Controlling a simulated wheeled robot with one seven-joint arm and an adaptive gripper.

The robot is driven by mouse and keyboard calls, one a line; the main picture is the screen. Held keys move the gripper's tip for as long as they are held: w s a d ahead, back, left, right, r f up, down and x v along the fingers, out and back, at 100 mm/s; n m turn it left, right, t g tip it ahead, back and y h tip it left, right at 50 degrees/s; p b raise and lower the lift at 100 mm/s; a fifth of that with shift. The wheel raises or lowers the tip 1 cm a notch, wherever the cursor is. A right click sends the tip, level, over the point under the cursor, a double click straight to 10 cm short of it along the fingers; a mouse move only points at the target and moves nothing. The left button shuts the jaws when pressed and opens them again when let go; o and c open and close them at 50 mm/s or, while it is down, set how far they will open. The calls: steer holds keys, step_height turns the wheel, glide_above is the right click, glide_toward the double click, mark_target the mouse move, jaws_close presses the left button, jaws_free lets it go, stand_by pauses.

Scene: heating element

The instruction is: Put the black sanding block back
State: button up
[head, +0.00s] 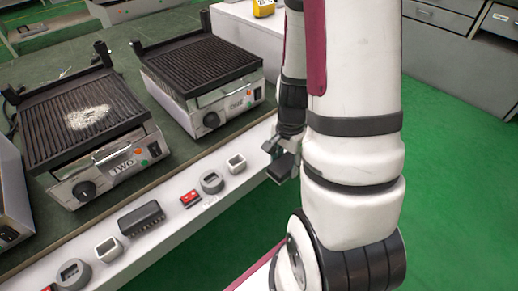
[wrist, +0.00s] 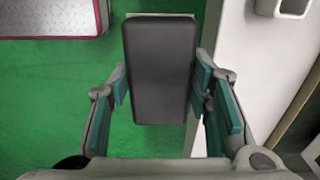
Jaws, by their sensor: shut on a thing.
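In the wrist view, the black sanding block (wrist: 160,70) is a dark grey rectangular block between the two teal-padded fingers of my gripper (wrist: 159,92). My gripper is shut on its sides. The block is above the green floor, close to the edge of the white ledge. In the head view, my gripper (head: 280,152) is just off the ledge's edge, partly hidden by my arm. The dark block (head: 284,167) shows below the fingers.
Two ribbed grills, one labelled TWO (head: 125,166), stand on the dark green bench behind. Green floor (head: 450,120) is open at right.

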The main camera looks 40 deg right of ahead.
steer(key=w+d, duration=0.1)
steer(key=w, duration=0.4)
steer(key=w+d+f+b, duration=0.1)
steer(key=w, duration=0.4)
steer(key=w+d+b, duration=0.1)
steer(key=w+d, duration=0.1)
steer(key=w, duration=0.3)
steer(key=shift+f, duration=0.25)
steer(key=shift+w+f, duration=0.2)
steer(key=shift+f, duration=0.1)
steer(key=shift+f+b, duration=0.65)
steer(key=shift+f, duration=0.8)
steer(key=shift+f, duration=0.15)
steer(key=o, duration=1.1)
